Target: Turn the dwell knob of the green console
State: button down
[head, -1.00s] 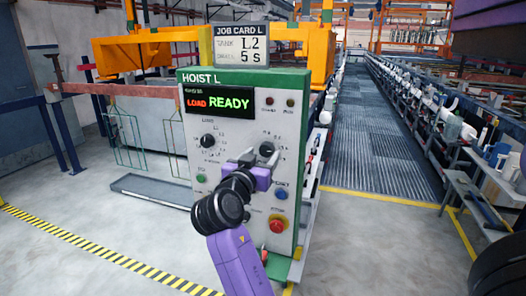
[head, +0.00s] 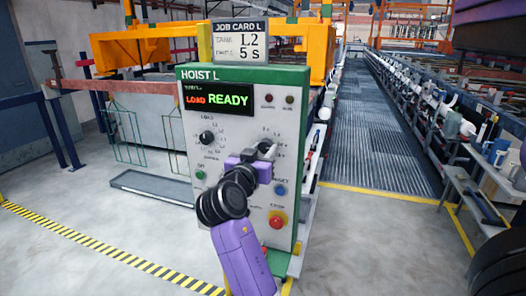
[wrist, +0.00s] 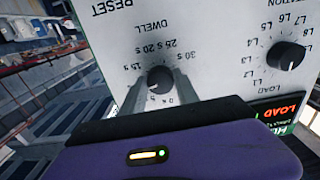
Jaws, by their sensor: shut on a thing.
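The green console (head: 243,75), labelled HOIST L, has a pale front panel and a display reading LOAD READY. Its black dwell knob (wrist: 160,79) shows upside down in the wrist view, under the word DWELL and a ring of second marks. My gripper (wrist: 158,92) is shut on the dwell knob, one finger on each side. In the head view my gripper (head: 264,153) is at the right of the panel and covers most of this knob. I cannot tell exactly which mark the knob points to.
A second black knob (head: 207,137) is on the left of the panel. A blue reset button (head: 280,190) and red stop button (head: 277,219) are below my gripper. A job card (head: 240,42) above reads L2 and 5 s.

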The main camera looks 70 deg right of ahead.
jog(key=n+p, duration=0.2)
jog(key=n, duration=0.2)
jog(key=shift+r+n, duration=0.1)
jog(key=shift+n, duration=0.2)
jog(key=shift+n+p, duration=1.05)
jog(key=shift+n, duration=0.45)
jog(key=c, duration=0.9)
grip_release()
jog(key=shift+a, duration=0.1)
